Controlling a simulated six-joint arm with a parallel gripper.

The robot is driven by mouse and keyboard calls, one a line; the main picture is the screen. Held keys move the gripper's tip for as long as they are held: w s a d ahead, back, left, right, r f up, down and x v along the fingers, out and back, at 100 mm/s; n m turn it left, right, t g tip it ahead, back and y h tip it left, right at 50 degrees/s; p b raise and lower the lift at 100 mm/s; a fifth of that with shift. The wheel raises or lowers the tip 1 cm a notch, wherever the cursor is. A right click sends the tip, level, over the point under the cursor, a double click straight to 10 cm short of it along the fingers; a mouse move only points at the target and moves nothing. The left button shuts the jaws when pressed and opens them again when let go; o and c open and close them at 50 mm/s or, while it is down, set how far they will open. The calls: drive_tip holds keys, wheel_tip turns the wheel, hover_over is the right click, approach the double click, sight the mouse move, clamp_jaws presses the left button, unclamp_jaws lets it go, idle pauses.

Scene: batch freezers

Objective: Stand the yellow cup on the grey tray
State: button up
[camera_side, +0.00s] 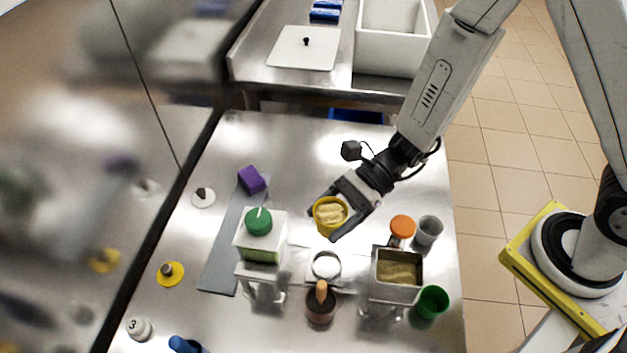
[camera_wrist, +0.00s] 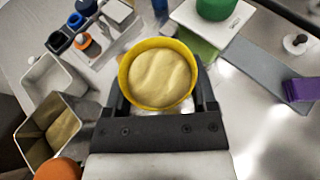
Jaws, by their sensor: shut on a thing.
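The yellow cup (camera_side: 318,222) is filled with a tan, creamy mass and is held upright above the table. My gripper (camera_side: 334,214) is shut on it, with a finger on each side; the cup and gripper (camera_wrist: 160,98) also fill the middle of the wrist view. The grey tray (camera_side: 219,262) is a long flat slab on the table, left of the cup. Its bare part also shows at the upper right of the wrist view (camera_wrist: 250,66). The white container hides part of the tray's right edge in the side view.
A purple block (camera_side: 252,180) is at the tray's far end. Metal bins (camera_side: 397,270), a green cup (camera_side: 432,301) and a grey cup (camera_side: 428,231) stand to the right. The far table area is clear.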

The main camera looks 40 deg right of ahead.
wheel_tip(320, 180, up, 7)
drive_tip(key=shift+f, duration=0.15)
drive_tip(key=w+a+m+t+h, duration=0.15)
drive_tip(key=w+a, duration=0.25)
drive_tip(key=w, duration=0.7)
drive_tip(key=w+a+m+t+y, duration=0.1)
drive_tip(key=w+a+m+t, duration=0.2)
drive_tip(key=w, duration=0.8)
hover_over(241, 204)
drive_tip(key=s, duration=0.2)
wheel_tip(241, 204, down, 11)
drive_tip(key=shift+s+a+f+t+h, duration=0.15)
drive_tip(key=shift+a+f+t+h, duration=0.1)
drive_tip(key=shift+a+f, duration=0.1)
drive_tip(key=shift+f, duration=0.1)
drive_tip(key=shift+f, duration=2.8)
drive_tip(key=shift+f, duration=0.1)
drive_tip(key=shift+f, duration=2)
drive_tip(key=shift+f, duration=0.1)
